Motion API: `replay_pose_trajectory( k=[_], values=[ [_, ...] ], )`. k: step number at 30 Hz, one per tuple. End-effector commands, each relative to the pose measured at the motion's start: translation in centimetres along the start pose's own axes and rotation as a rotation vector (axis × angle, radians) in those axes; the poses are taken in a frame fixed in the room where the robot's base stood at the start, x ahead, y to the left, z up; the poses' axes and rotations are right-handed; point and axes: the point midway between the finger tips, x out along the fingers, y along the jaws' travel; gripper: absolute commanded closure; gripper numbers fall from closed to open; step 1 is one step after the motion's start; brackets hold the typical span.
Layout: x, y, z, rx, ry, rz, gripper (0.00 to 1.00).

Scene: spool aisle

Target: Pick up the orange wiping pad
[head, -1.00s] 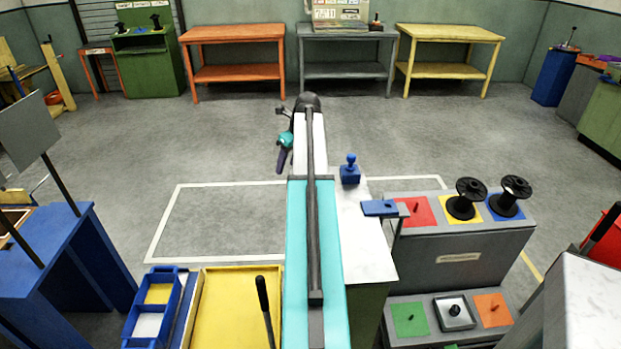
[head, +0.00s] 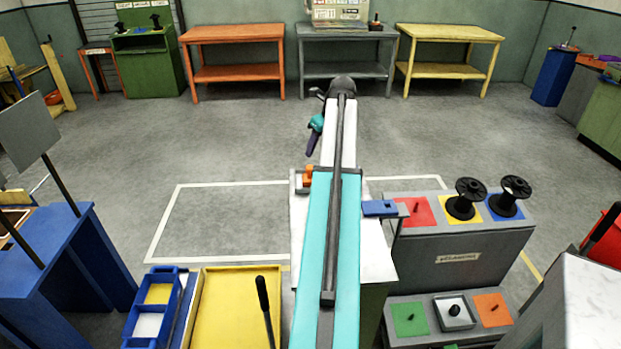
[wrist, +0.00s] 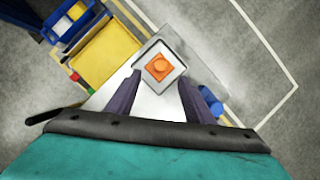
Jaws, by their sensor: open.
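The orange wiping pad (wrist: 159,67) sits in a small square light tray (wrist: 147,85) on the white counter, seen in the wrist view. In the head view the orange pad (head: 308,174) shows just left of my arm, which partly hides it. My gripper (wrist: 160,80) is open and empty. In the wrist view its dark fingers point toward the tray, one to each side of the pad's line. In the head view my gripper (head: 313,143) hangs beyond the pad. I cannot tell its height above the pad.
The white counter (head: 375,255) lies under my arm. A blue block (head: 380,208) is at its right edge, beside a grey stand (head: 460,255) with black spools. A yellow tray (head: 235,310) and blue bin (head: 160,300) are at front left. A blue object (wrist: 214,106) is near my right finger.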

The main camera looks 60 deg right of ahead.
Motion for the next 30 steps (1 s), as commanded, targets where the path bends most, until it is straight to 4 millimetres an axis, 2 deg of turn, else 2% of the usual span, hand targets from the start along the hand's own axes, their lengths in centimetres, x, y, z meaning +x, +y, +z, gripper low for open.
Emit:
replay_pose_trajectory(
  k=[12, 18, 30],
  values=[
    [5.3, 0.0, -0.1, 0.0, 0.003, 0.002, 0.52],
    [7.1, 0.0, -0.1, 0.0, 0.002, 0.002, 0.52],
    [7.5, 0.0, -0.1, 0.0, 0.001, 0.001, 0.52]
  ],
)
